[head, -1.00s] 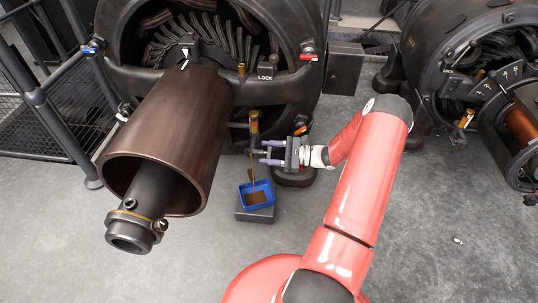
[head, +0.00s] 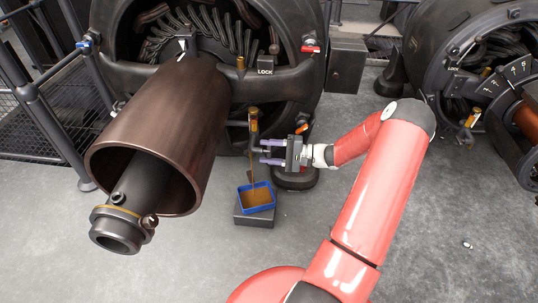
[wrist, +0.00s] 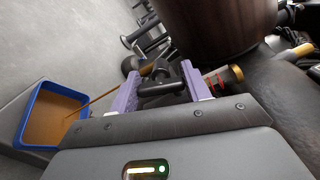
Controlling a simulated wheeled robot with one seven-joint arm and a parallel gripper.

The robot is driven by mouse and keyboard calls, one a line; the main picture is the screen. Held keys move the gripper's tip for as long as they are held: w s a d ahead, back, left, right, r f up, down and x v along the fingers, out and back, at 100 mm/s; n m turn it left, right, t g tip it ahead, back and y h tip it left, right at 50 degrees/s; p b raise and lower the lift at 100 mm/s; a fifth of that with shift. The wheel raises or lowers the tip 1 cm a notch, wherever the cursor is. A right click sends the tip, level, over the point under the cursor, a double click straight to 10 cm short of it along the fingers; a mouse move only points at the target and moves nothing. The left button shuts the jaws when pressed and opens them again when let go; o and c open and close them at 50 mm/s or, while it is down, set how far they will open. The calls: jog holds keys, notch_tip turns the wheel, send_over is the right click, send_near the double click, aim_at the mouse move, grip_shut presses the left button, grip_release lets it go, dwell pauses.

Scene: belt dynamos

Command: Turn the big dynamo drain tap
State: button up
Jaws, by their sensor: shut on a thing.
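The big dynamo (head: 215,85) stands at the back left in the head view. Its drain tap (head: 253,122) has a brass upper part and hangs low on the dynamo's front. My gripper (head: 263,152) reaches it from the right. In the wrist view, my gripper's purple fingers (wrist: 160,88) are shut on the tap's dark bar handle (wrist: 163,87). A thin brown stream (wrist: 92,102) runs from the tap into a blue tray (head: 258,208). Brown liquid covers the tray's bottom. The fingers hide part of the tap in the head view.
The tray stands on a dark block (head: 254,219) on the floor. The big brown pulley (head: 165,130) juts out left of the tap. A second dynamo (head: 455,60) stands at right.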

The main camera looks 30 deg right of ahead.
jog(key=shift+f+n+b, duration=0.1)
jog(key=shift+n+b, duration=0.25)
jog(key=shift+n, duration=0.25)
jog(key=shift+c, duration=0.2)
jog(key=o, duration=1)
jog(key=shift+d, duration=0.1)
jog(key=v, duration=0.7)
jog(key=shift+s+d+p, duration=0.25)
jog(key=shift+p, duration=0.1)
